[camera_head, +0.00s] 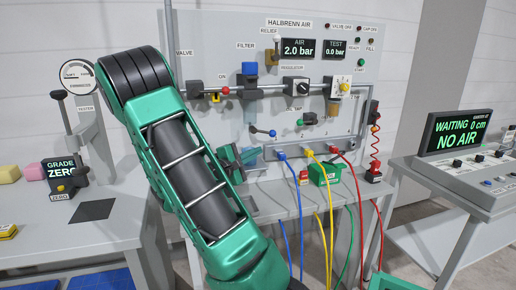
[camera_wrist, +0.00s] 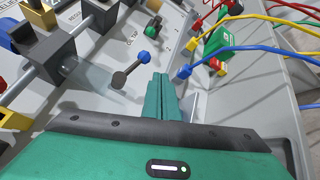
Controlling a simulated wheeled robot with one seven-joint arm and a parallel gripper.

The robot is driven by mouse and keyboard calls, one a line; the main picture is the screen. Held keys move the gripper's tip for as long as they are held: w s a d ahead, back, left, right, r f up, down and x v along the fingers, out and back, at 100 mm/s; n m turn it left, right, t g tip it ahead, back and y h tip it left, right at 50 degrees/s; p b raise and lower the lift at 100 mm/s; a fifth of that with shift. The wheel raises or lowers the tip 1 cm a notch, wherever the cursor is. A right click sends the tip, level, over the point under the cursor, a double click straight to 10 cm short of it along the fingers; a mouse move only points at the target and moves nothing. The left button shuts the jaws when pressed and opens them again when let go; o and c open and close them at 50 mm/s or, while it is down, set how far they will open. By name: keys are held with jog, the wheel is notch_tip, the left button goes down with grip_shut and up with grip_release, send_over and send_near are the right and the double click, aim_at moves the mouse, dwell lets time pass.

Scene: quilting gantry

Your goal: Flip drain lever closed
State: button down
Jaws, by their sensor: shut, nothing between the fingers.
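A small lever with a dark hub and arm and a blue ball knob, likely the drain lever (camera_head: 262,131), sits on the grey panel below the filter (camera_head: 249,69). In the wrist view the lever (camera_wrist: 131,70) slants from its hub at lower left to the blue knob at upper right. My gripper (camera_head: 257,154) is just below the lever in the head view. In the wrist view my gripper (camera_wrist: 161,79) has its green fingers together and empty, their tips just below and right of the knob. I cannot tell whether they touch it.
Blue, yellow and red hoses (camera_head: 343,152) plug into a manifold right of my gripper. A horizontal pipe (camera_head: 270,89) with valves runs above the lever. A green box (camera_head: 322,174) sits below the hoses. A console (camera_head: 460,160) stands at right.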

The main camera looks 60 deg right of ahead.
jog(key=a, duration=0.6)
jog(key=shift+w, duration=0.2)
jog(key=shift+s, duration=0.1)
jog(key=s+a+f+m+g+y, duration=0.2)
jog(key=s+a+f+m+y, duration=0.3)
jog(key=s+f+m+y, duration=0.5)
jog(key=s+a+r+t+y, duration=0.1)
jog(key=s+a+y, duration=0.2)
jog(key=a, duration=0.7)
jog(key=s+a+r+t+y, duration=0.2)
jog(key=s+a+y, duration=0.2)
jog(key=a, duration=0.6)
jog(key=shift+r+y, duration=0.15)
jog(key=shift+y, duration=0.45)
jog(key=shift+s, duration=0.15)
